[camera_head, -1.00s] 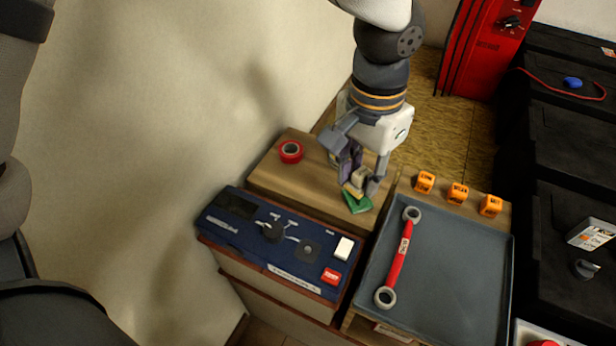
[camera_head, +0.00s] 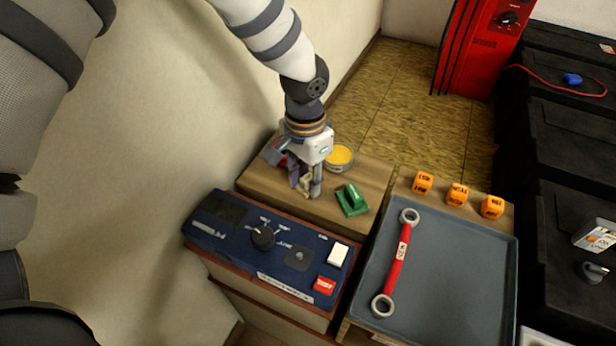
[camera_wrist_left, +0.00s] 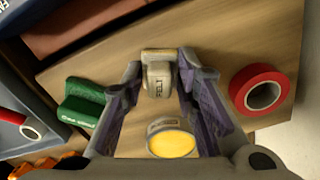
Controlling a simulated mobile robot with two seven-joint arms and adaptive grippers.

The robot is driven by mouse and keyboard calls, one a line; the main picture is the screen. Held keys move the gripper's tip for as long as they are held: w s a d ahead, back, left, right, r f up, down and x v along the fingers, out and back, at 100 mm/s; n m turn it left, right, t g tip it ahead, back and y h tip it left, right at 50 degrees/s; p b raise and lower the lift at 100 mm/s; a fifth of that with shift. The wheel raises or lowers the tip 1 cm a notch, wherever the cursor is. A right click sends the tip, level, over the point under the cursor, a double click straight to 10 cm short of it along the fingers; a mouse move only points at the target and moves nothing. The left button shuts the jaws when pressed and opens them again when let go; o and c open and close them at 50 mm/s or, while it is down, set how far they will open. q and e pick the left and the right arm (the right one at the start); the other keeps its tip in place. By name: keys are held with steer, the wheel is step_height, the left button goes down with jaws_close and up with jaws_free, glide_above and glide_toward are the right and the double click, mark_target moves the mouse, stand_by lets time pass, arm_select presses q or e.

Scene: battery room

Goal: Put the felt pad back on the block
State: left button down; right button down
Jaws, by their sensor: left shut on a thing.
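The felt pad (camera_wrist_left: 158,80) is a small beige piece labelled FELT, with a tan strip at its far edge. My left gripper (camera_head: 308,190) is shut on it, with a finger on each side in the left wrist view. In the head view the pad (camera_head: 306,187) is partly hidden by the fingers. I cannot tell whether it touches the wooden top. The green block (camera_head: 352,200) stands on the wooden top (camera_head: 368,178), right of the gripper and apart from it. It also shows at the left in the left wrist view (camera_wrist_left: 82,103). My right gripper is not in view.
A yellow-topped round tin (camera_head: 340,157) stands behind the gripper. A red tape roll (camera_wrist_left: 262,92) lies nearby. A blue control panel (camera_head: 260,250) is in front. At right, a grey tray (camera_head: 450,290) holds a red wrench (camera_head: 397,262), with orange cubes (camera_head: 457,194) behind it.

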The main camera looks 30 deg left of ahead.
mark_target(306, 178)
arm_select(q)
steer(key=c, duration=1.3)
jaws_free()
step_height(306, 178, up, 12)
steer(key=shift+r+p, duration=0.15)
steer(key=shift+p, duration=0.6)
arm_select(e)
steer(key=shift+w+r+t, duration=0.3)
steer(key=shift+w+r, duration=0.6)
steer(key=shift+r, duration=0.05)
